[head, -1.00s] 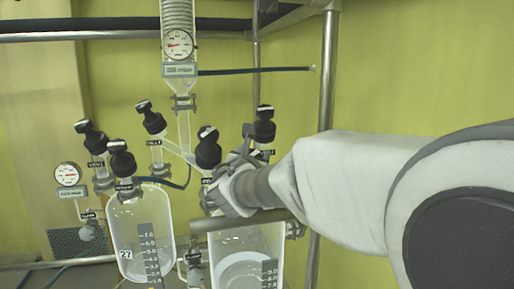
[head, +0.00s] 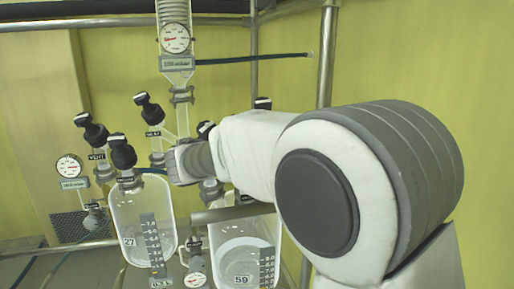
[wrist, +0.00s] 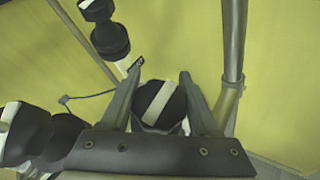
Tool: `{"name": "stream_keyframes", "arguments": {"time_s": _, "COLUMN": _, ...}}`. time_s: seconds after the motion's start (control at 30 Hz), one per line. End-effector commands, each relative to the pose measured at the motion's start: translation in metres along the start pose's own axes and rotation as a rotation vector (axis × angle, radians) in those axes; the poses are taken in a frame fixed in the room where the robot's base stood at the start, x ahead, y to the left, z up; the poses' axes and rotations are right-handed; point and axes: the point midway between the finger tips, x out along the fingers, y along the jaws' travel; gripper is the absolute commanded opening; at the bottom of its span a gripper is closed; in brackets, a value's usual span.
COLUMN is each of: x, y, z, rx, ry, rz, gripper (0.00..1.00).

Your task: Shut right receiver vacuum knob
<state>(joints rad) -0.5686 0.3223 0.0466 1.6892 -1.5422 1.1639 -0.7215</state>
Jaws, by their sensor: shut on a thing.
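A black knob (wrist: 160,102) with a white stripe on its cap sits between the two fingers of my gripper (wrist: 161,76) in the wrist view. The fingers are shut on it, and the stripe runs diagonally, from lower left to upper right. In the head view my arm covers the fingertips and much of the right receiver's top. The right receiver (head: 222,243), a glass vessel numbered 59, stands below my arm. Two black knobs show just above my arm, a middle one (head: 205,128) and a right one (head: 263,103). I cannot read the held knob's label.
The left receiver (head: 125,215), numbered 27, stands beside the right one. Several black knobs, one of them labelled VENT (head: 92,132), rise near it. A steel post (head: 326,70) stands at the right, also close to my gripper in the wrist view (wrist: 234,45). Gauges hang on the glassware.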

Motion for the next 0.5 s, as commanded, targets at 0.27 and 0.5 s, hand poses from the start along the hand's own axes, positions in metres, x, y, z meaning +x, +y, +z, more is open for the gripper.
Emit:
{"name": "stream_keyframes", "arguments": {"time_s": 0.27, "x": 0.0003, "y": -0.0004, "z": 0.0006, "rx": 0.005, "ry": -0.002, "rz": -0.006, "gripper": 0.06}}
{"name": "stream_keyframes", "arguments": {"time_s": 0.5, "x": 0.0004, "y": -0.0003, "z": 0.0007, "rx": 0.005, "ry": -0.002, "rz": -0.006, "gripper": 0.78}}
